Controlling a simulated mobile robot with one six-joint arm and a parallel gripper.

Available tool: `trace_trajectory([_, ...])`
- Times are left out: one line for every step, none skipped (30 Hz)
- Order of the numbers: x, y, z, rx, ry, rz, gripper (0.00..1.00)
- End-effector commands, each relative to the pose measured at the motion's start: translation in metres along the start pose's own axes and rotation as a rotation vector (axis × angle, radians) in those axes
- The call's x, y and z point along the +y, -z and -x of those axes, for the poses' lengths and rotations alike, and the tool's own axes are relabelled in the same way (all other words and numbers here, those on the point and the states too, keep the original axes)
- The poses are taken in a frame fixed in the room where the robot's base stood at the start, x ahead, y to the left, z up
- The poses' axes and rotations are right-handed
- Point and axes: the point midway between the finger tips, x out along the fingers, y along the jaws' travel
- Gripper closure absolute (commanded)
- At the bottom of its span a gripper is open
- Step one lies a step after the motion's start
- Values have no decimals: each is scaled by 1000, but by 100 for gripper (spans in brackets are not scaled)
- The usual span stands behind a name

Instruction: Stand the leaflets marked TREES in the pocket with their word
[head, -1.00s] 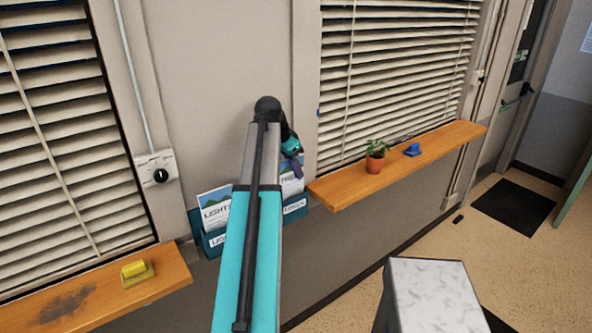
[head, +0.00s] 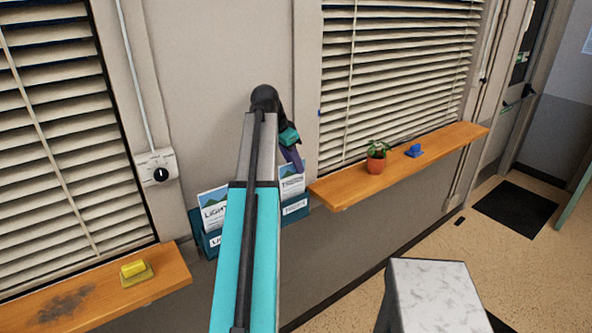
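A teal wall rack (head: 209,246) hangs between the two windows, partly hidden behind my arm. Leaflets whose word begins LIGHT (head: 212,207) stand in its left pocket. Leaflets with a green-and-blue picture and a word beginning with T (head: 292,186) stand upright in its right pocket. That pocket has a white label (head: 295,207) too small to read surely. My gripper (head: 299,166), with purple fingers, points down at the top of the T leaflets. Whether its fingers are open, or touch the leaflets, I cannot tell. The middle of the rack is hidden.
A wooden sill (head: 400,163) on the right holds a potted plant (head: 376,157) and a blue object (head: 414,151). A left sill (head: 165,266) holds a yellow object (head: 135,270). A thermostat (head: 158,170) is on the wall. A pale-topped block (head: 433,290) stands in front.

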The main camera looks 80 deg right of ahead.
Motion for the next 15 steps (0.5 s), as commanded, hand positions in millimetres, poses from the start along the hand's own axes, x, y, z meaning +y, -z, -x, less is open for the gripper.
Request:
trace_trajectory([-1, 0, 5, 1, 1, 0, 72])
trace_trajectory([-1, 0, 8, 1, 1, 0, 72])
trace_trajectory([-1, 0, 13, 1, 1, 0, 72])
trace_trajectory([-1, 0, 16, 1, 2, 0, 72])
trace_trajectory([-1, 0, 20, 1, 2, 0, 72])
trace_trajectory([-1, 0, 24, 1, 1, 0, 72])
trace_trajectory([-1, 0, 28, 0, 1, 1, 72])
trace_trajectory([-1, 0, 32, 1, 1, 1, 72])
trace_trajectory([-2, 0, 37, 1, 2, 1, 72])
trace_trajectory([-2, 0, 40, 1, 2, 1, 72])
trace_trajectory([-2, 0, 43, 1, 1, 1, 72])
trace_trajectory([-1, 0, 48, 1, 1, 1, 72])
trace_trajectory([-1, 0, 52, 1, 2, 0, 72])
trace_trajectory([-2, 0, 56, 2, 2, 0, 72])
trace_trajectory([-2, 0, 60, 1, 1, 0, 72])
